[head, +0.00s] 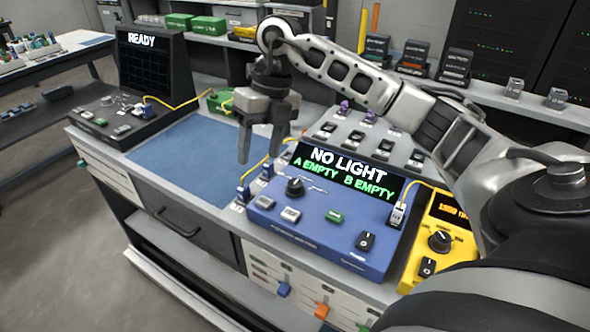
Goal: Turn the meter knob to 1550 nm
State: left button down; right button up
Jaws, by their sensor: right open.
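The blue power meter (320,240) sits on the bench, its screen reading "NO LIGHT, A EMPTY, B EMPTY". Its black round knob (294,187) is at the upper left of the panel, below the screen. The print around the knob is too small to read, so I cannot tell its setting. My right gripper (260,157) is open and empty, fingers pointing down, above and to the left of the knob and apart from it. My left gripper is not in view.
A yellow device (440,240) with its own black knob stands right of the meter. A dark unit reading "READY" (148,75) stands at the left. A blue mat (190,160) lies clear between them. Yellow cables and grey blocks are behind the meter.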

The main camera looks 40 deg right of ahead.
aim_at(295, 183)
jog(key=d+r+m+h, duration=0.2)
jog(key=d+r+h, duration=0.15)
jog(key=d, duration=0.45)
pick_arm(q)
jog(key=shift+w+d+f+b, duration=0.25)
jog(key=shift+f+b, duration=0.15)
jog(key=shift+b, duration=0.8)
pick_arm(e)
jog(key=f, duration=1.5)
jog(key=shift+s+a+f, duration=0.1)
jog(key=shift+s+f, duration=0.1)
jog(key=shift+s, duration=0.2)
jog(key=c, duration=1)
